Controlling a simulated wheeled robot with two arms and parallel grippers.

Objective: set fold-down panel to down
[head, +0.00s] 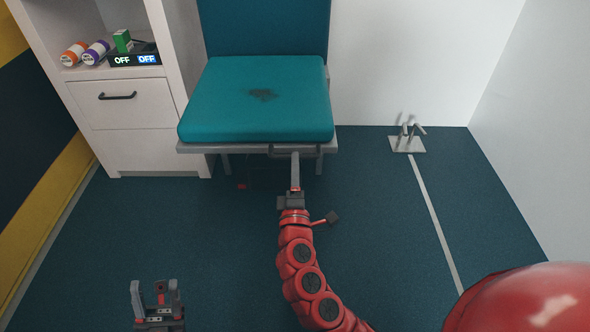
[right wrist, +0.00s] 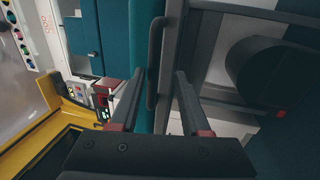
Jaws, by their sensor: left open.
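My right gripper (head: 295,162) is at this handle. In the right wrist view the dark handle bar (right wrist: 155,62) stands between the two spread fingers (right wrist: 159,76), with gaps to them; the teal cushion edge is behind. My left gripper (head: 155,290) is open and empty, low at the left, well away from the seat.
A white cabinet (head: 128,128) with a drawer stands left of the seat. Its shelf holds bottles (head: 84,52), a green box (head: 123,40) and a display reading OFF (head: 134,59). A metal floor bracket (head: 407,144) is at the right. The teal floor (head: 215,240) is mostly clear.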

